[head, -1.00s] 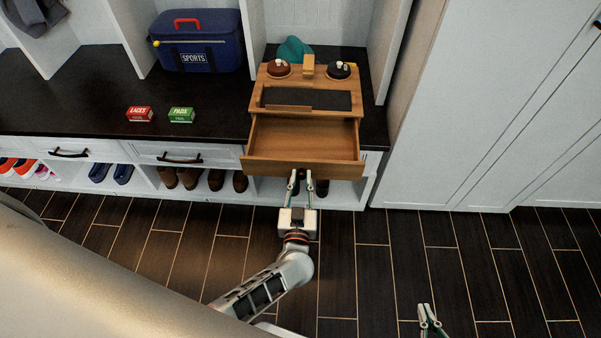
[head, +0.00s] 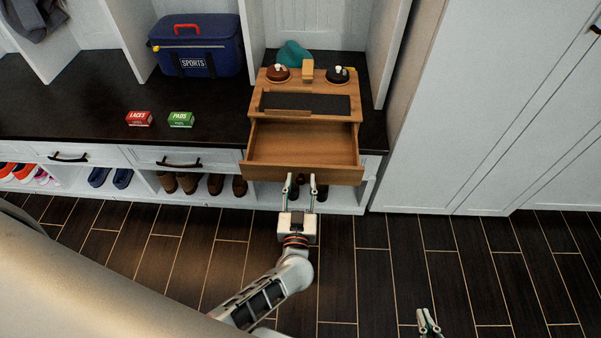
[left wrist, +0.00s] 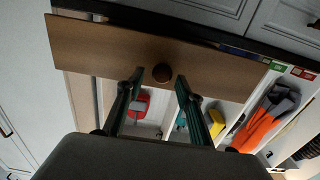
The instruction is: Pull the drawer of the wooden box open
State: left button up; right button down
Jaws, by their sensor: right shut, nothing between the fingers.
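The wooden box (head: 259,90) sits on the dark bench top with its drawer (head: 270,170) pulled well out toward me. The drawer's inside looks empty. In the left wrist view the drawer's plain wooden front (left wrist: 100,50) has a round dark knob (left wrist: 162,73). My left gripper (head: 301,178) is open just in front of the drawer; its fingertips (left wrist: 160,80) stand apart on either side of the knob, and none visibly touches it. My right gripper (head: 428,315) is shut and empty, low at the right over the floor.
A blue sports bag (head: 197,45), a red box (head: 139,118) and a green box (head: 181,119) stand on the bench left of the wooden box. Shoes (head: 189,183) fill the cubbies below. White cabinet doors (head: 480,100) stand at the right. The floor before the bench is clear.

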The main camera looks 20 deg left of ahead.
pick_arm(q)
notch_tip(320, 180, up, 9)
dwell(0.4)
pick_arm(e)
jog(key=shift+r, duration=0.1)
dwell(0.3)
